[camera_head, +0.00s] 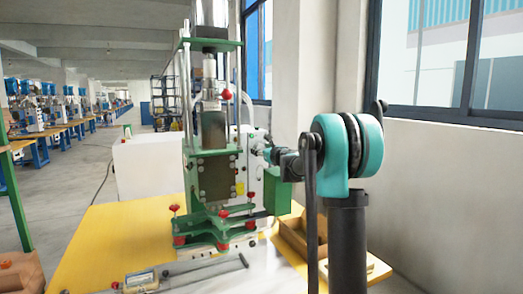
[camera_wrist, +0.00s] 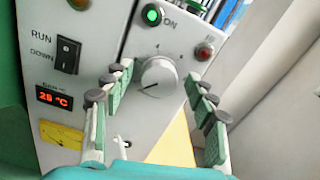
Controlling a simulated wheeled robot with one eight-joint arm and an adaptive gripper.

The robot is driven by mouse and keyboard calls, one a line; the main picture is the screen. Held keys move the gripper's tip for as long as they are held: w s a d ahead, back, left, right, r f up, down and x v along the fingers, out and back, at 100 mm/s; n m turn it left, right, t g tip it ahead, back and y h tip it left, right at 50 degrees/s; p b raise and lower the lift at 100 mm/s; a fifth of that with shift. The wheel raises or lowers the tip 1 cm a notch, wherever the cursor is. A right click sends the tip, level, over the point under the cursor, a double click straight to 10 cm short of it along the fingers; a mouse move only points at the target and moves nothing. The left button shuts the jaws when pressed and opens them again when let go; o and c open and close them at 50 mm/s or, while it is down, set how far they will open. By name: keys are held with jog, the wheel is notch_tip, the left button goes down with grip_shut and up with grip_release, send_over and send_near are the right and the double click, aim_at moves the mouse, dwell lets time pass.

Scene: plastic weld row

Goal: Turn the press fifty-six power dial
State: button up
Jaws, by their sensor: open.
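The power dial (camera_wrist: 159,77) is a round pale grey knob with a dark pointer mark on the press's grey control panel (camera_wrist: 105,50), in the wrist view. My gripper (camera_wrist: 160,95) is open, with one finger left of the dial and the other right of it in the picture. Neither fingertip visibly touches the dial; the exact gap in depth cannot be told. In the head view the green-framed press (camera_head: 215,170) stands on a yellow table. My arm reaches to its right side, and the dial and fingertips are hidden there.
Around the dial are a lit green lamp (camera_wrist: 152,15), a red lamp (camera_wrist: 205,51), a RUN/DOWN rocker switch (camera_wrist: 67,55), a red 28 °C display (camera_wrist: 54,98) and a yellow meter (camera_wrist: 61,135). The yellow table (camera_head: 95,235) holds a wooden box (camera_head: 292,240). A window wall stands at right.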

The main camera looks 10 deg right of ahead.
jog(key=c, duration=1.1)
jog(key=shift+c, duration=0.2)
jog(key=shift+m, duration=0.3)
